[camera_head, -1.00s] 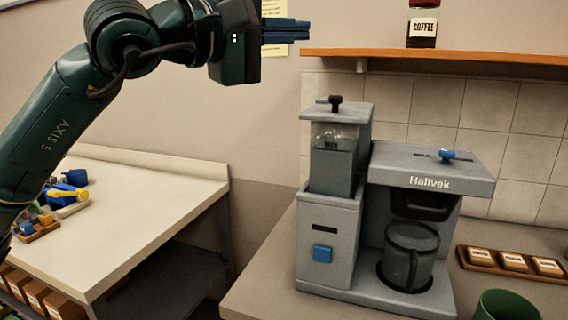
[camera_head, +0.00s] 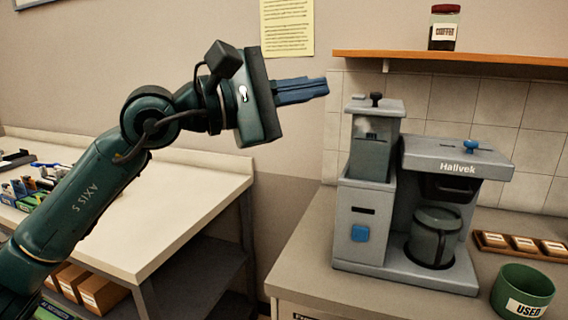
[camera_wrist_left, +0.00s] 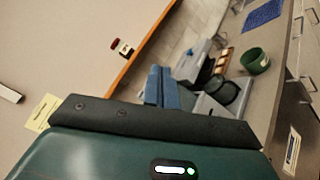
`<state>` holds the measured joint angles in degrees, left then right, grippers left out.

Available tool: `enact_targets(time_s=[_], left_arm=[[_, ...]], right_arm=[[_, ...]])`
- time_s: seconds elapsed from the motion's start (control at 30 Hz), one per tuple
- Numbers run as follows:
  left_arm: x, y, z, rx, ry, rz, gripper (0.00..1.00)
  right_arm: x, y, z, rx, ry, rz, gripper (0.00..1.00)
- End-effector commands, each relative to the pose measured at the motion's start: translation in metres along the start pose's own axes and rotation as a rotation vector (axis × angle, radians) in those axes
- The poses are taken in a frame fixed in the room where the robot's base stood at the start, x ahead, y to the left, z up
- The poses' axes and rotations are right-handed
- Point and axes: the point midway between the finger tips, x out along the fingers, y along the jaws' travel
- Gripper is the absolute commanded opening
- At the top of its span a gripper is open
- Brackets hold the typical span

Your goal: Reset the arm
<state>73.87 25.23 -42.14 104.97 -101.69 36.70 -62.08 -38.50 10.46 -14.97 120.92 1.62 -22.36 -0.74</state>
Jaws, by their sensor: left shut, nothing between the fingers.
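My left gripper (camera_head: 301,90) is raised in front of the wall, its blue fingers pointing right, shut and empty. It is left of and above the grey coffee machine (camera_head: 358,222), apart from it. In the left wrist view the fingers (camera_wrist_left: 161,86) are together with nothing between them. The machine stands on the counter, with a dark carafe (camera_head: 434,238) under its brew head. My right gripper is not in view.
A coffee jar (camera_head: 444,27) stands on the wooden shelf (camera_head: 450,58). A green USED bin (camera_head: 522,290) and a tray of labelled packets (camera_head: 518,244) sit on the right counter. A pale table (camera_head: 180,215) with small items is at left.

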Motion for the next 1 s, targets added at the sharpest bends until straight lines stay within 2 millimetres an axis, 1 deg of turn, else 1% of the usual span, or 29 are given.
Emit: enact_targets(time_s=[0.03, 0.07, 0.17, 0.2, 0.27, 0.3, 0.37, 0.4, 0.47, 0.5, 0.57, 0.6, 0.67, 0.7, 0.77, 0.8, 0.83, 0.87, 0.9, 0.93, 0.97, 1.0], left_arm=[[0.000, -0.014, -0.004, -0.127, -0.040, 0.006, 0.00], [-0.001, -0.021, -0.006, -0.208, -0.067, 0.011, 0.00], [-0.005, -0.046, -0.014, -0.526, -0.158, 0.044, 0.00], [-0.009, -0.055, -0.019, -0.672, -0.196, 0.064, 0.00], [-0.016, -0.070, -0.028, -0.903, -0.252, 0.102, 0.00], [-0.021, -0.079, -0.036, -1.059, -0.287, 0.132, 0.00], [-0.031, -0.093, -0.050, -1.292, -0.335, 0.186, 0.00], [-0.038, -0.103, -0.060, -1.447, -0.364, 0.226, 0.00], [-0.051, -0.120, -0.077, -1.676, -0.407, 0.296, 0.00], [-0.060, -0.134, -0.089, -1.828, -0.433, 0.350, 0.00], [-0.075, -0.156, -0.108, -2.052, -0.470, 0.440, 0.00], [-0.086, -0.173, -0.121, -2.198, -0.495, 0.508, 0.00], [-0.103, -0.202, -0.139, -2.411, -0.530, 0.623, 0.00], [-0.116, -0.224, -0.149, -2.549, -0.554, 0.712, 0.00], [-0.136, -0.260, -0.163, -2.746, -0.591, 0.858, 0.00], [-0.151, -0.286, -0.169, -2.869, -0.616, 0.968, 0.00], [-0.162, -0.306, -0.173, 2.842, 0.611, -1.017, 0.00], [-0.173, -0.326, -0.176, 2.721, 0.589, -1.031, 0.00], [-0.187, -0.353, -0.176, 2.565, 0.560, -1.049, 0.00], [-0.199, -0.373, -0.176, 2.451, 0.542, -1.063, 0.00], [-0.209, -0.393, -0.174, 2.341, 0.525, -1.074, 0.00], [-0.223, -0.417, -0.170, 2.202, 0.506, -1.088, 0.00]], right_arm=[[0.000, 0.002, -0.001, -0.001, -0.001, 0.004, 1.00], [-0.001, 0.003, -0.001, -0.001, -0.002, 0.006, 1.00], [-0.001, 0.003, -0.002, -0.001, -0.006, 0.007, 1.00], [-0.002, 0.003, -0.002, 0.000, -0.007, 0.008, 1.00], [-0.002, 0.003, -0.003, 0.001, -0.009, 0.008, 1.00], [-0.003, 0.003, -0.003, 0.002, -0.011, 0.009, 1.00], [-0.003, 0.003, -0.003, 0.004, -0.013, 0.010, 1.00], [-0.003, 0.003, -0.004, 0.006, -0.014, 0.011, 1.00], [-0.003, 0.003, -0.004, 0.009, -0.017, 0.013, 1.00], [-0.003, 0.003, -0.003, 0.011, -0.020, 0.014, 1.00], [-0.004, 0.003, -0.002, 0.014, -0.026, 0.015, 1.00], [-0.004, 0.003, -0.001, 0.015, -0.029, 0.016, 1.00], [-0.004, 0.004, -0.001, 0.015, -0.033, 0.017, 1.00], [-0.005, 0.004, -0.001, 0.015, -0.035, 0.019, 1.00], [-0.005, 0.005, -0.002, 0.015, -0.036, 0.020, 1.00], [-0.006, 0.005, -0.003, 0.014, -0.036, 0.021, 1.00], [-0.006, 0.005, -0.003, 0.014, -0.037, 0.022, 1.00], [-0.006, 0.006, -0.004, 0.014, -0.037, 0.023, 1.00], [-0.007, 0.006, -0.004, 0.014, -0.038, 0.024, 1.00], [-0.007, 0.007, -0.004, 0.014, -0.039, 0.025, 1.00], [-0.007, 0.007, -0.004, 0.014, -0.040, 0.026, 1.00], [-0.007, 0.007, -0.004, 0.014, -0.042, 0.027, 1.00]])
